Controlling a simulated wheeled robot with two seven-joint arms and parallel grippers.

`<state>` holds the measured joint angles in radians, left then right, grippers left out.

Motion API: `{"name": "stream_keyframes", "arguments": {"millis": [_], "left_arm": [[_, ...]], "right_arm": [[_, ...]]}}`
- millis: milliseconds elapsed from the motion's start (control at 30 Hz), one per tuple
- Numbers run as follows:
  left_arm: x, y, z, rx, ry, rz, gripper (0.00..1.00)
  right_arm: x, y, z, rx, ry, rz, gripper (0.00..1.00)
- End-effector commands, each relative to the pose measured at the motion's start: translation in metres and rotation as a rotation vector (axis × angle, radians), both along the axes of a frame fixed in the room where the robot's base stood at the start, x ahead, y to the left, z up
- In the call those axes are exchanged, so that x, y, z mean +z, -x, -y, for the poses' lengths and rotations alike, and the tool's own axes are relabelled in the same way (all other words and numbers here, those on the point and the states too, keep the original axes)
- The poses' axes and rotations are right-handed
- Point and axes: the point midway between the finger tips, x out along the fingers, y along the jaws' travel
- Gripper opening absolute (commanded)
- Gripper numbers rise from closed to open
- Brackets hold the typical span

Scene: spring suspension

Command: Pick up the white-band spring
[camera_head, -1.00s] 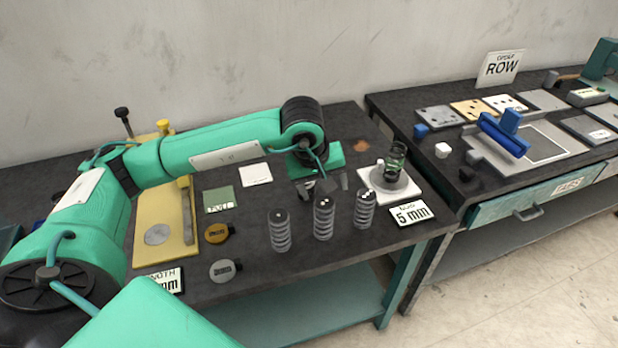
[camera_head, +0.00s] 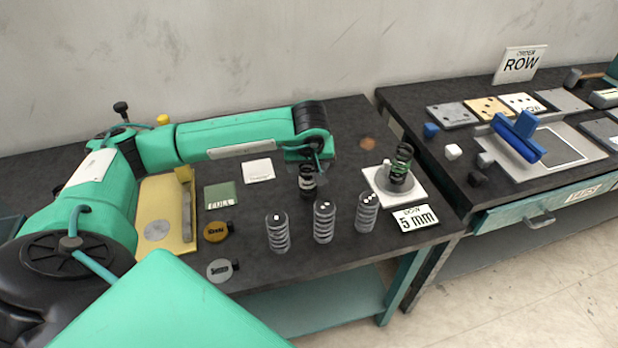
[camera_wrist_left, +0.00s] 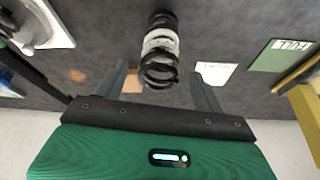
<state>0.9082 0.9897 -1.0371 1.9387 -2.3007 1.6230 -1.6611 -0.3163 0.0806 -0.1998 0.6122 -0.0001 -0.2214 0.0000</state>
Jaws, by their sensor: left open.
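The white-band spring (camera_head: 307,182) is a black coil with a white band, standing on the dark bench below my left gripper in the head view. In the left wrist view the white-band spring (camera_wrist_left: 160,45) shows its pale middle coils, with its near end between the fingers. My left gripper (camera_wrist_left: 159,80) is open, with one finger on each side of the spring and visible gaps to both. In the head view the left gripper (camera_head: 318,163) is partly hidden by its own wrist. My right gripper is not in view.
A green-band spring (camera_head: 401,165) stands on a white plate (camera_head: 412,197) at right, by a "5 mm" card (camera_head: 416,218). Several grey coil stacks, including one (camera_head: 278,232), stand in front. A yellow fixture (camera_head: 150,205) and green card (camera_head: 221,195) lie left.

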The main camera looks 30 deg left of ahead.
Motion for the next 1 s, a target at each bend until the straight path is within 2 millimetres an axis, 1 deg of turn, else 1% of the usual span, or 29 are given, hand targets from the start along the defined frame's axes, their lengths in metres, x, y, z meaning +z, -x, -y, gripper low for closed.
{"name": "stream_keyframes", "arguments": {"millis": [167,300,400,500,700,767,900,1000], "left_arm": [[-0.012,-0.003,-0.002,0.001,0.000,-0.003,0.70],[-0.034,-0.009,-0.003,0.000,0.000,-0.005,0.70],[-0.045,-0.013,-0.006,0.002,-0.001,-0.002,0.70],[-0.051,-0.014,-0.008,0.000,0.000,-0.001,0.70],[-0.052,-0.015,-0.008,-0.001,0.000,0.000,0.70],[-0.052,-0.015,-0.008,0.000,0.000,0.000,0.60],[-0.052,-0.015,-0.008,0.000,0.000,0.000,0.33],[-0.052,-0.015,-0.008,0.000,0.000,0.000,0.15]], "right_arm": [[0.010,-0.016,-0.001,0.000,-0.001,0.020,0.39],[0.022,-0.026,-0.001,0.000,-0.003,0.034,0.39],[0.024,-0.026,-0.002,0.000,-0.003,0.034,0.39],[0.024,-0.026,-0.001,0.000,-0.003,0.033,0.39],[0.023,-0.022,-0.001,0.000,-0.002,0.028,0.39],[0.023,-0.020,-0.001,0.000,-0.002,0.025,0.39],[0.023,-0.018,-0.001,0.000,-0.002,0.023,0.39],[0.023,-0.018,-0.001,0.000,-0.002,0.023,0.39]]}}
